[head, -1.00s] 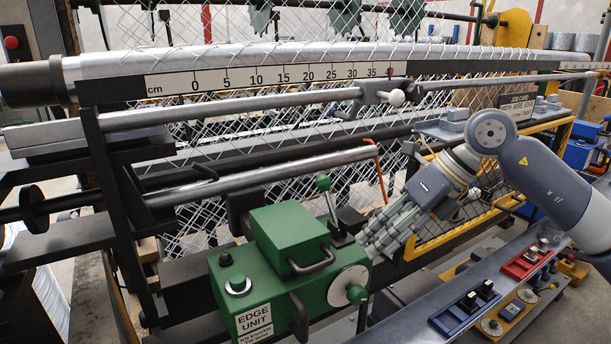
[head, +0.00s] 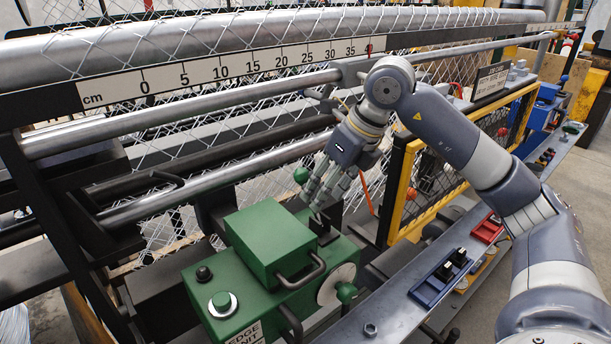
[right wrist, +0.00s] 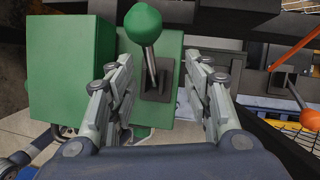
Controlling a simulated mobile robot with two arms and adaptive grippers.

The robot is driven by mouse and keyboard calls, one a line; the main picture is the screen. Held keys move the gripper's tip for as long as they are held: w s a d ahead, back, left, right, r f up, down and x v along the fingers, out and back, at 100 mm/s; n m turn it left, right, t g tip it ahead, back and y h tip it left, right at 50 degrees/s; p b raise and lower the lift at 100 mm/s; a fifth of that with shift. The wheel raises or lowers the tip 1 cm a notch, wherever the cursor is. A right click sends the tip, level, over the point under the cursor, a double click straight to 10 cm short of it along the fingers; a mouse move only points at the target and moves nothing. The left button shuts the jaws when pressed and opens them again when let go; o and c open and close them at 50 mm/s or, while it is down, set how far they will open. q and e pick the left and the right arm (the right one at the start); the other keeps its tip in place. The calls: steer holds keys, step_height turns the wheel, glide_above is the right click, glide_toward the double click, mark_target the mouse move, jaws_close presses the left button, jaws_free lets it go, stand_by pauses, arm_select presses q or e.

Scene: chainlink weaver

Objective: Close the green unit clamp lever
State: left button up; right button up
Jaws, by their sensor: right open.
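The green edge unit (head: 268,240) is at the lower middle of the head view. Its clamp lever has a green ball knob (head: 301,175), partly beside my fingers there. In the right wrist view the lever's knob (right wrist: 143,24) tops a metal rod that rises from a black slotted plate (right wrist: 157,88) on the green unit (right wrist: 73,65). My right gripper (head: 318,192) is open over the unit's back right part. In the right wrist view its fingers (right wrist: 158,62) stand on both sides of the rod, with gaps to it. My left gripper is not in view.
A long roller and the cm scale (head: 240,70) run behind the unit, with chain-link mesh (head: 165,145). A yellow-framed guard (head: 400,190) stands to the right. A grey rail with a blue switch box (head: 440,283) and a red one (head: 487,228) lies in front.

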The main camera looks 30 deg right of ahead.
steer(key=w+a, duration=0.1)
steer(key=w+a+p, duration=0.1)
steer(key=w, duration=0.1)
steer(key=shift+w+r+p, duration=0.1)
steer(key=shift+w+p, duration=0.1)
steer(key=shift+p, duration=0.1)
steer(key=shift+w+f, duration=0.1)
steer(key=shift+f, duration=0.5)
steer(key=c, duration=1)
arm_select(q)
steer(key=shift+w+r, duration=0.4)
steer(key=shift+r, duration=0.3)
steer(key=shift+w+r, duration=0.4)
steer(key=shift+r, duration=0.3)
arm_select(e)
jaws_close()
